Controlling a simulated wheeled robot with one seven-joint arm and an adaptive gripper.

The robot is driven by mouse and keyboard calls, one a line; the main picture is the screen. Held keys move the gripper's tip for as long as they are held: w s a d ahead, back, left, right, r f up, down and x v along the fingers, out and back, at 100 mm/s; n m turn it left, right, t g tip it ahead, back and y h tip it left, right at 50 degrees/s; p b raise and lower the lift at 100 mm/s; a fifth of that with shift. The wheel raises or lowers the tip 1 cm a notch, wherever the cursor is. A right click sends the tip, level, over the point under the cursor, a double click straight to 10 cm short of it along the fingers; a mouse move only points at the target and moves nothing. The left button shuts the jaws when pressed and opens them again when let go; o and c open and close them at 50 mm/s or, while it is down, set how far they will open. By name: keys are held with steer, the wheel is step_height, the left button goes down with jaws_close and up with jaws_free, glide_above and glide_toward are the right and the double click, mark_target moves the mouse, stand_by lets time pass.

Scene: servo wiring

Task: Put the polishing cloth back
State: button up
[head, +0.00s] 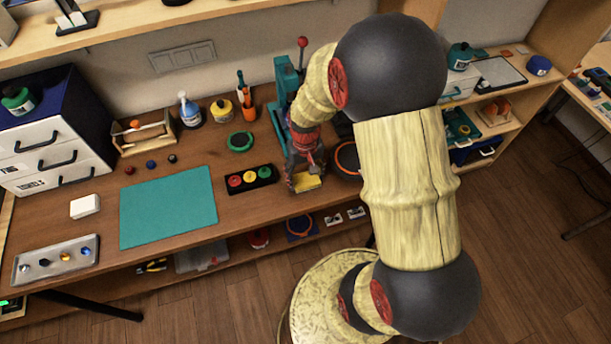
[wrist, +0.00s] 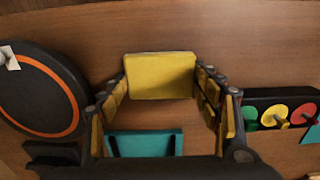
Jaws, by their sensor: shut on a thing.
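My gripper (wrist: 160,78) is shut on a yellow folded cloth (wrist: 160,75), taken as the polishing cloth, with a fingertip against each side of it. In the head view the cloth (head: 308,182) shows below my gripper (head: 306,176), over the front part of the wooden workbench. I cannot tell whether it touches the bench top. A teal press (head: 284,88) with a red-knobbed lever stands behind my gripper. A teal part (wrist: 145,143) shows between the finger bases in the wrist view.
A black tray with red, yellow and green discs (head: 250,179) lies left of the cloth. A black round pad with an orange ring (head: 346,160) lies right, partly hidden by my arm. A teal mat (head: 168,208), white box (head: 85,206) and metal tray (head: 57,259) lie farther left.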

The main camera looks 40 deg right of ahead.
steer(key=o, duration=1.1)
step_height(320, 180, up, 12)
steer(key=p, duration=0.3)
step_height(320, 180, up, 13)
steer(key=n+t, duration=0.1)
steer(key=t, duration=0.2)
glide_above(305, 178)
steer(key=s+a, duration=0.3)
steer(key=a, duration=0.3)
steer(key=s+a+r+n+t, duration=0.2)
steer(key=s+a+r, duration=0.4)
steer(key=s+r, duration=0.2)
steer(key=shift+s+r+t, duration=0.25)
steer(key=shift+s+t, duration=0.05)
steer(key=shift+s, duration=0.6)
steer(key=shift+f+b, duration=0.9)
